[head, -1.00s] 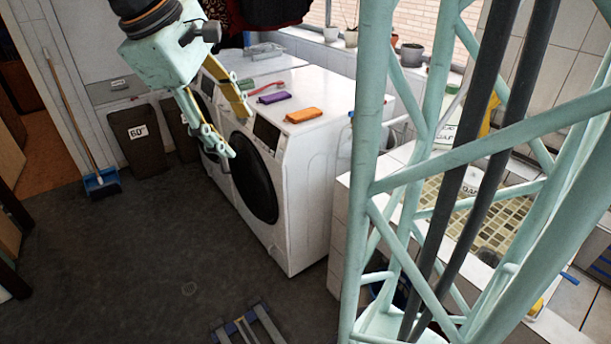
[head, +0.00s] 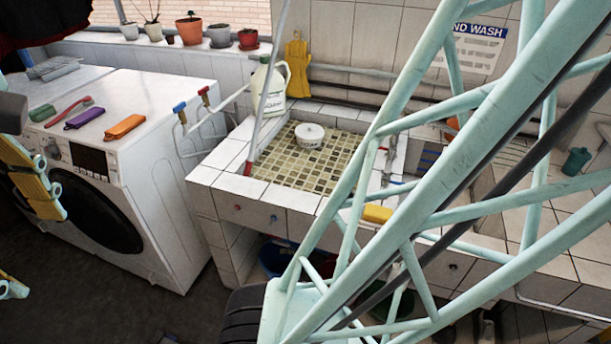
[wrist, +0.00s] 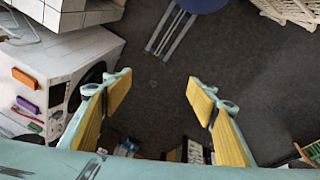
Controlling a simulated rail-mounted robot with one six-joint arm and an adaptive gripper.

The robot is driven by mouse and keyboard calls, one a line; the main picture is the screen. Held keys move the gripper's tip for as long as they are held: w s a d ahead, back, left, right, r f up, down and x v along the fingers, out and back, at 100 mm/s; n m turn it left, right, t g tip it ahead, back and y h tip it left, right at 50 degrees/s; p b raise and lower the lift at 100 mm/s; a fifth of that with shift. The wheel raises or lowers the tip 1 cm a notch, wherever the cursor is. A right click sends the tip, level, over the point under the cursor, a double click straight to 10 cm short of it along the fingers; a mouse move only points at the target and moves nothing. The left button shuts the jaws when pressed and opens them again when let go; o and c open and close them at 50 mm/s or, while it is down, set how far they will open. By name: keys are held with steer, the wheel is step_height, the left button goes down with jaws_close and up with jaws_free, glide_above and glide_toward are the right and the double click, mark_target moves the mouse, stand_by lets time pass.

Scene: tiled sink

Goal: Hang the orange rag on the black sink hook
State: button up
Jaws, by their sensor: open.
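The orange rag (head: 124,127) lies folded on top of the white washing machine near its front right edge. It also shows at the left of the wrist view (wrist: 25,78). My gripper (wrist: 158,82) is open and empty above the dark floor, in front of the machine and apart from the rag. Its yellow-padded fingers are partly cut off at the left edge of the head view.
A purple rag (head: 84,117), a green rag (head: 42,113) and a red brush (head: 68,108) lie beside the orange rag. Blue- and red-tipped rails (head: 192,105) stand between machine and sink. A white jug (head: 270,88) stands on the sink edge.

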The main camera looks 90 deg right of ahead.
steer(key=s+a+f+m+t+y, duration=0.1)
steer(key=s+a, duration=0.4)
steer(key=shift+s+a+f, duration=0.15)
steer(key=shift+o, duration=0.6)
